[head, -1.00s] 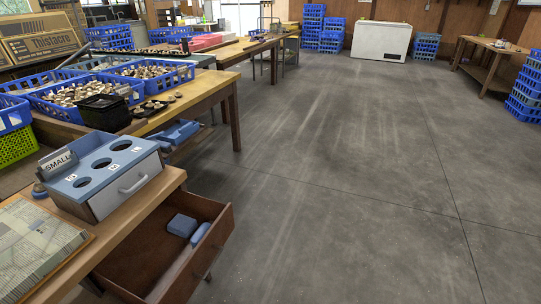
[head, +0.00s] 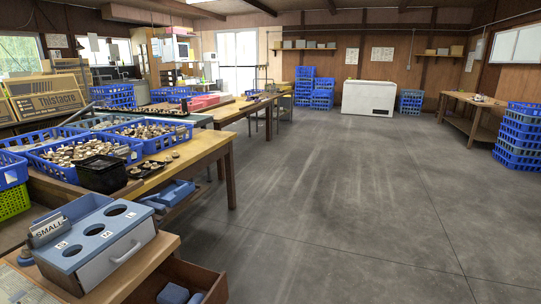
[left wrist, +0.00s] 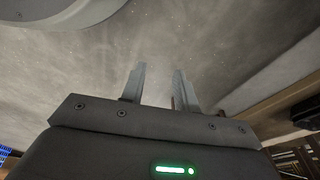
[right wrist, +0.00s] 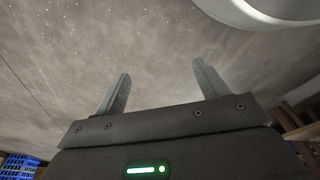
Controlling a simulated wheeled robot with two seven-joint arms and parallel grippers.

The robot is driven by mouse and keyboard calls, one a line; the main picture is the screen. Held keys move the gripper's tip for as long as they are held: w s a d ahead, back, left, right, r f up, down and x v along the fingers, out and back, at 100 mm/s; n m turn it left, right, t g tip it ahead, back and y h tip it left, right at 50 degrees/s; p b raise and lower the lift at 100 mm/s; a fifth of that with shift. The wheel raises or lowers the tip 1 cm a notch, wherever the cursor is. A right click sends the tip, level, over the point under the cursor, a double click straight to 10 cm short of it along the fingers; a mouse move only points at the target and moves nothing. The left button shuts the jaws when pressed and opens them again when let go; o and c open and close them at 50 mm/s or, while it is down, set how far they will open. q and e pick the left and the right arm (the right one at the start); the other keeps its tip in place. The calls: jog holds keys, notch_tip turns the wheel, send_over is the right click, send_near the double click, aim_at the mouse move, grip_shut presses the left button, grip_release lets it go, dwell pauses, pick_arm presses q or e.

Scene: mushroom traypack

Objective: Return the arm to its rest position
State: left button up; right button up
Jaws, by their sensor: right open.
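My left gripper (left wrist: 159,68) shows in the left wrist view. Its two fingers stand apart with a moderate gap and nothing between them. My right gripper (right wrist: 161,68) shows in the right wrist view. Its fingers are spread wider and it is empty. Bare grey floor lies beyond both pairs of fingers. Neither arm nor gripper shows in the head view.
A blue-grey sorting box (head: 95,240) with round holes stands on the near left table. An open drawer (head: 212,286) below juts right with blue items inside. Blue crates of mushrooms (head: 135,148) fill the table behind. The middle floor (head: 330,210) is clear.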

pick_arm(q)
jog(key=s+a+f+p, duration=0.1)
jog(key=s+f+p, duration=0.1)
jog(key=s, duration=0.3)
jog(key=s+a+f+p, duration=0.2)
jog(key=s+p, duration=0.3)
jog(key=s, duration=0.1)
jog(key=s+a+f+g+p, duration=0.1)
jog(key=s+f+p, duration=0.2)
jog(key=s, duration=0.3)
jog(key=shift+a, duration=0.2)
pick_arm(e)
jog(key=s+d+f, duration=0.2)
jog(key=s+f, duration=0.1)
jog(key=s, duration=0.5)
jog(key=s+d+f+g, duration=0.1)
jog(key=s+f, duration=0.3)
jog(key=s, duration=0.5)
jog(key=shift+d, duration=0.65)
pick_arm(q)
jog(key=shift+s+f, duration=0.1)
pick_arm(e)
jog(key=shift+f, duration=0.1)
